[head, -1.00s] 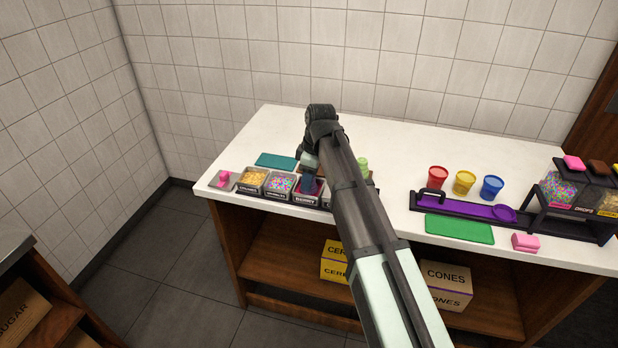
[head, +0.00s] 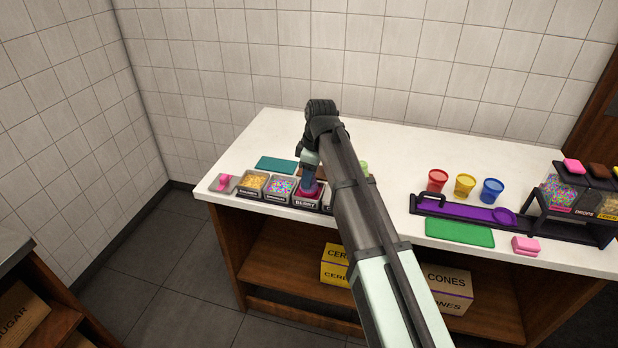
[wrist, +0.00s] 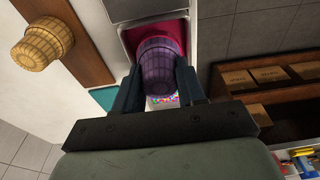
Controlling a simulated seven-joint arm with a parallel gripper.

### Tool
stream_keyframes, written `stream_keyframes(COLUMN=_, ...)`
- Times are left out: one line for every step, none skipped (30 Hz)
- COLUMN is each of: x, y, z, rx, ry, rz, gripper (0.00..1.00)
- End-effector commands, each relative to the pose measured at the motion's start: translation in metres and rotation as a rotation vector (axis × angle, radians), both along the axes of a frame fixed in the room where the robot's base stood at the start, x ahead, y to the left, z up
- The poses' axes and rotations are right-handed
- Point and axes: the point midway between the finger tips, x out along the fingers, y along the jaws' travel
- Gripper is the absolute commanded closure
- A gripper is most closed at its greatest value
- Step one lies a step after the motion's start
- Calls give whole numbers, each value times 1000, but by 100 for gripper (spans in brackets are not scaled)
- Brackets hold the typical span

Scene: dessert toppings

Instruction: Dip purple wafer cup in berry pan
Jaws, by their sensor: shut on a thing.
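My gripper (head: 309,187) is shut on a purple wafer cup (wrist: 158,70), which sits between both fingers in the wrist view (wrist: 157,88). The berry pan (head: 304,204) is at the counter's front edge, directly under my gripper in the head view. In the wrist view, the pan's deep pink inside (wrist: 133,36) shows around the cup's far end. I cannot tell whether the cup touches the berry filling. In the head view the cup is mostly hidden by my gripper.
Pans of yellow topping (head: 253,183) and sprinkles (head: 281,188) stand left of the berry pan. A tan wafer cup (wrist: 43,43) stands on a brown board (wrist: 80,40). A teal mat (head: 276,164) lies behind the pans. Red, yellow and blue cups (head: 492,190) stand at right.

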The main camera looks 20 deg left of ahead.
Motion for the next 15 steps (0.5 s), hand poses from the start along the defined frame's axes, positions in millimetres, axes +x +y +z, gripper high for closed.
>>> stream_keyframes(x=0, y=0, z=2, rx=0, ry=0, rz=0, gripper=77)
stream_keyframes(x=0, y=0, z=3, rx=0, ry=0, rz=0, gripper=77)
stream_keyframes(x=0, y=0, z=4, rx=0, ry=0, rz=0, gripper=77)
stream_keyframes(x=0, y=0, z=5, rx=0, ry=0, rz=0, gripper=77)
stream_keyframes(x=0, y=0, z=6, rx=0, ry=-1, rz=0, gripper=77)
stream_keyframes(x=0, y=0, z=8, rx=1, ry=-1, rz=0, gripper=77)
stream_keyframes(x=0, y=0, z=9, rx=1, ry=-1, rz=0, gripper=77)
stream_keyframes(x=0, y=0, z=10, rx=1, ry=-1, rz=0, gripper=77)
stream_keyframes(x=0, y=0, z=11, rx=1, ry=-1, rz=0, gripper=77)
stream_keyframes(x=0, y=0, z=12, rx=1, ry=-1, rz=0, gripper=77)
stream_keyframes(x=0, y=0, z=13, rx=1, ry=-1, rz=0, gripper=77)
stream_keyframes(x=0, y=0, z=14, rx=1, ry=-1, rz=0, gripper=77)
stream_keyframes(x=0, y=0, z=15, rx=1, ry=-1, rz=0, gripper=77)
stream_keyframes(x=0, y=0, z=16, rx=1, ry=-1, rz=0, gripper=77)
stream_keyframes(x=0, y=0, z=17, rx=1, ry=-1, rz=0, gripper=77)
